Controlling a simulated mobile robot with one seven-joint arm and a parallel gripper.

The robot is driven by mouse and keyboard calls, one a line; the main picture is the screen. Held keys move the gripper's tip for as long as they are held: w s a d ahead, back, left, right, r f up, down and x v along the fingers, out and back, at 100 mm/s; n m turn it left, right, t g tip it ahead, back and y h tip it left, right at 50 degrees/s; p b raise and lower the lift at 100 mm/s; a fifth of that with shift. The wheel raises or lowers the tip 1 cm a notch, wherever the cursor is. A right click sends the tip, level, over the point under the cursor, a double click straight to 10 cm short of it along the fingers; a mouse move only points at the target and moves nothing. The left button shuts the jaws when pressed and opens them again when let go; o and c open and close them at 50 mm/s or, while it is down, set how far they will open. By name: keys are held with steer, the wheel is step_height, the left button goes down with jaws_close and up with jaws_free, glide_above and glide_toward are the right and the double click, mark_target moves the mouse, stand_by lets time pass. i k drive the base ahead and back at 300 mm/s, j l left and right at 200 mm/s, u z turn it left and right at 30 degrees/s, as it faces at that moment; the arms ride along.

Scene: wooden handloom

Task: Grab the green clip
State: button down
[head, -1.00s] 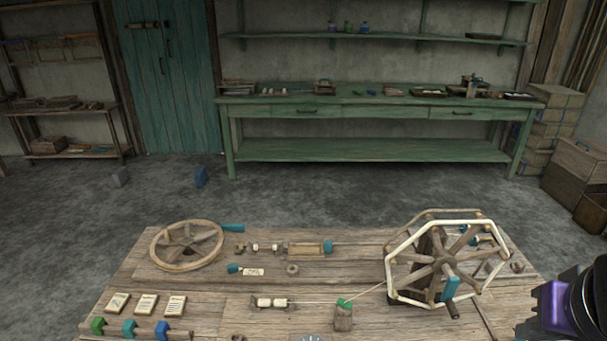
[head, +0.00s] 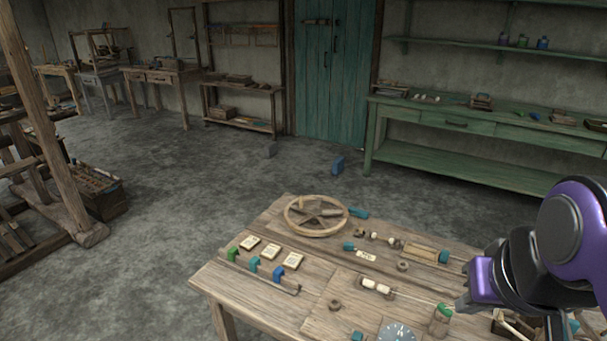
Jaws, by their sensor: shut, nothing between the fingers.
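A green clip (head: 233,254) sits at the left end of a low rail (head: 262,275) at the table's near left edge. A teal clip (head: 254,264) and a blue clip (head: 278,274) are beside it on the same rail. My gripper (head: 463,303) is at the right, over the right part of the table, shut and empty. It is well apart from the green clip. Another small green piece (head: 446,309) tops a wooden block close to my gripper.
The wooden table (head: 320,285) also holds three cards, a spoked wheel (head: 316,216), spools and a round dial (head: 397,334). My arm hides its right part. Open floor lies left of the table; a wooden loom frame (head: 50,150) stands at far left.

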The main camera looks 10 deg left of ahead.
mark_target(233, 252)
steer(key=u, duration=1.2)
steer(key=i+j+z, duration=0.1)
steer(key=z, duration=0.25)
steer(key=i+j+z, duration=0.1)
steer(key=z, duration=0.25)
steer(key=i+j+z, duration=0.1)
steer(key=j+z, duration=0.2)
steer(key=i+j+z, duration=0.15)
steer(key=j, duration=0.35)
steer(key=i+j+z, duration=0.15)
steer(key=j, duration=0.35)
steer(key=j+z, duration=0.1)
steer(key=j, duration=0.45)
steer(key=k+l+z, duration=0.2)
steer(key=k, duration=0.35)
steer(key=i+j+u, duration=0.15)
steer(key=i+j, duration=0.4)
steer(key=i, duration=0.05)
